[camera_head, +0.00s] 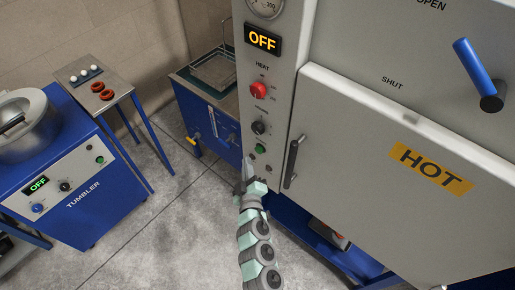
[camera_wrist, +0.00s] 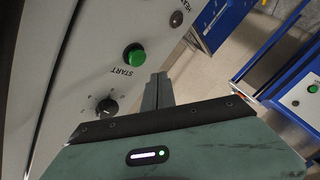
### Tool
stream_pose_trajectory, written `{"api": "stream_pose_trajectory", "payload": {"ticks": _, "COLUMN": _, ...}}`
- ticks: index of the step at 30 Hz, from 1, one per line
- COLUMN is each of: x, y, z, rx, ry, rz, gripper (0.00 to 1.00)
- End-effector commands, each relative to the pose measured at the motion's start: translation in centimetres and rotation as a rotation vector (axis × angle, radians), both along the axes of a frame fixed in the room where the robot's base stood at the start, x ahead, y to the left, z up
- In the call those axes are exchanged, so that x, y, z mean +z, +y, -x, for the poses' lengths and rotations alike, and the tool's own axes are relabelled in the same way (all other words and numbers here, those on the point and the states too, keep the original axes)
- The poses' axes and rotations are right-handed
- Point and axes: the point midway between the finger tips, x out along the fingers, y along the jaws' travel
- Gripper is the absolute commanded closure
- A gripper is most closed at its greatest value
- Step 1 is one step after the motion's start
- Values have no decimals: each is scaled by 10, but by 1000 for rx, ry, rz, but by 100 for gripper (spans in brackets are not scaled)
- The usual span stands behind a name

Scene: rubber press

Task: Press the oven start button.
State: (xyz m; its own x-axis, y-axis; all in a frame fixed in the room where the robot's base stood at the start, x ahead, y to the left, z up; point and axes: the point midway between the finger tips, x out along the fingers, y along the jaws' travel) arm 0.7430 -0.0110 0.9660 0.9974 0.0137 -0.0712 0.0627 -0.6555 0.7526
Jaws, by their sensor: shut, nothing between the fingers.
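The oven's green start button (camera_head: 260,148) is on the lower part of the oven's control panel in the head view. In the wrist view, the green button (camera_wrist: 134,55) stands out from the pale panel beside the word START. My gripper (camera_head: 248,166) is shut and empty, just below and left of the button in the head view. In the wrist view, the closed fingertips (camera_wrist: 158,80) point up the picture, to the lower right of the button and apart from it in the picture. The oven display (camera_head: 263,42) reads OFF.
The oven door (camera_head: 390,160) with its dark handle (camera_head: 293,162) is right of the panel. A blue tumbler (camera_head: 75,180) and a small table (camera_head: 104,90) stand at left. The floor between is clear.

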Motion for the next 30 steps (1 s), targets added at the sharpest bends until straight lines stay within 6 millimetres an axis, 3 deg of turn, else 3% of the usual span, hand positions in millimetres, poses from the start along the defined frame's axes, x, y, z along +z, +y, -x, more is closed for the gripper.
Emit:
{"api": "stream_pose_trajectory", "payload": {"ticks": 7, "x": 0, "y": -16, "z": -15, "rx": 0, "ry": 0, "rz": 1, "gripper": 100}}
{"api": "stream_pose_trajectory", "payload": {"ticks": 30, "x": -1, "y": -16, "z": -15, "rx": 0, "ry": 0, "rz": 0, "gripper": 100}}
